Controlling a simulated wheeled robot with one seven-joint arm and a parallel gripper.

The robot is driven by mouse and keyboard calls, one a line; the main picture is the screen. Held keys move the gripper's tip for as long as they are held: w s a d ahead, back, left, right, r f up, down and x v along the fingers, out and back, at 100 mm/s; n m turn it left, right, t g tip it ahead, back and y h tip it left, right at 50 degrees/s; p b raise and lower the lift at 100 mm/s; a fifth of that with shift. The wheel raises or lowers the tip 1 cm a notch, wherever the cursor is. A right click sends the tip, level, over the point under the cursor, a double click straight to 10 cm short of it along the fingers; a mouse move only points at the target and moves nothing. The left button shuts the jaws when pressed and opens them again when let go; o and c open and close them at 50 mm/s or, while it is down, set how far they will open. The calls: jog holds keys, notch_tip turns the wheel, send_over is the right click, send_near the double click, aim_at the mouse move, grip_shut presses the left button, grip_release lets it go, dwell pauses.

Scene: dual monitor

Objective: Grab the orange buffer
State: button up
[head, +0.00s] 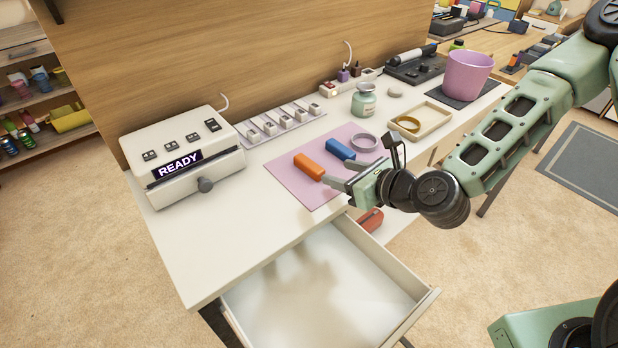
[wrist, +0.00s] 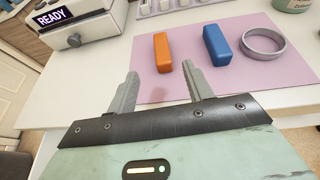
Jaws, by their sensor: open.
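The orange buffer (head: 309,167) is a small block lying on a pink mat (head: 285,186) on the white desk. It also shows in the wrist view (wrist: 162,53), ahead of and between my two fingers. A blue block (head: 341,149) lies to its right and shows in the wrist view (wrist: 219,46) too. My gripper (head: 340,184) is open and empty, at the front edge of the mat, short of the orange buffer. In the wrist view its fingers (wrist: 158,85) are spread apart and do not touch the buffer.
A white box reading READY (head: 180,160) stands to the left. A grey ring (head: 363,142), a jar (head: 364,101) and a tray with a yellow ring (head: 424,122) stand to the right. An open drawer (head: 427,300) juts out below the desk front. The desk's front left is clear.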

aim_at(313, 165)
jog(key=shift+w+a+f+b, duration=0.45)
jog(key=shift+f+b, duration=0.2)
jog(key=shift+b, duration=2.1)
jog(key=x, duration=0.3)
jog(key=shift+w+a+r, duration=0.1)
jog(key=shift+w+a, duration=0.2)
jog(key=shift+d+b+x, duration=0.25)
jog(key=shift+b+x, duration=0.15)
jog(key=shift+x, duration=2.65)
jog(key=shift+w, duration=0.15)
jog(key=c, duration=1)
